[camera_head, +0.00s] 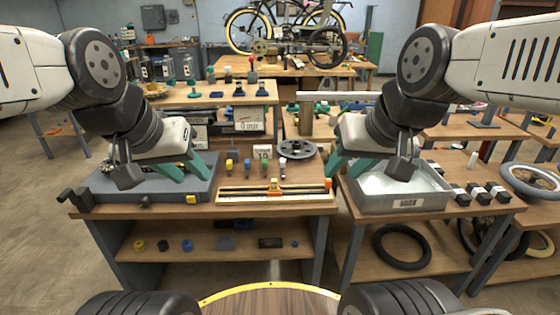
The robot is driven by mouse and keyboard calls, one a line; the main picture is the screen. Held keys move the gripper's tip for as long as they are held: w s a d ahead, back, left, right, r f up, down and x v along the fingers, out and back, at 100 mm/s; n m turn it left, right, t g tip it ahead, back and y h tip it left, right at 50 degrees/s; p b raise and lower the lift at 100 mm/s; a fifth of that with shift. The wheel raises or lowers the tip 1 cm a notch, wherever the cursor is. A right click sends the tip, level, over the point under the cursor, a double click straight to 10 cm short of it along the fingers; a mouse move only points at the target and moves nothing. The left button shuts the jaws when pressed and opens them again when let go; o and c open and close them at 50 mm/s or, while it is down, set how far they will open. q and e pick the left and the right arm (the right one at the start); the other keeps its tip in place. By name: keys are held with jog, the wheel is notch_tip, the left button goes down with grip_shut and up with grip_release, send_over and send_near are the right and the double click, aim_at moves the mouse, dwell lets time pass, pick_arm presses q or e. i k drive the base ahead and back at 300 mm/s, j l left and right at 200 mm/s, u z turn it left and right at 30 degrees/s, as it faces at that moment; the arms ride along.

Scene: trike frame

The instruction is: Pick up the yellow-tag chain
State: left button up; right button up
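I cannot clearly make out a chain with a yellow tag. A small yellow tag-like block (192,199) sits at the front right of the grey tray (120,192) on the left of the workbench. A yellow ring-shaped piece (139,245) lies on the lower shelf; I cannot tell whether it is a chain. My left gripper (193,179) has teal fingers spread apart, empty, over the grey tray and hiding part of it. My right gripper (342,177) is also open and empty, at the left edge of the metal bin.
The workbench (235,208) holds a long yellow-edged rack (245,195), several small colour-tipped tools and a toothed disc (296,150). The metal bin (405,203) stands on the right bench. A black tyre (402,247) lies below. A bicycle (290,35) stands at the back.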

aim_at(229, 163)
jog(key=i+j+u, duration=0.25)
jog(key=i, duration=0.25)
jog(key=i+j+u, duration=0.3)
jog(key=i, duration=0.2)
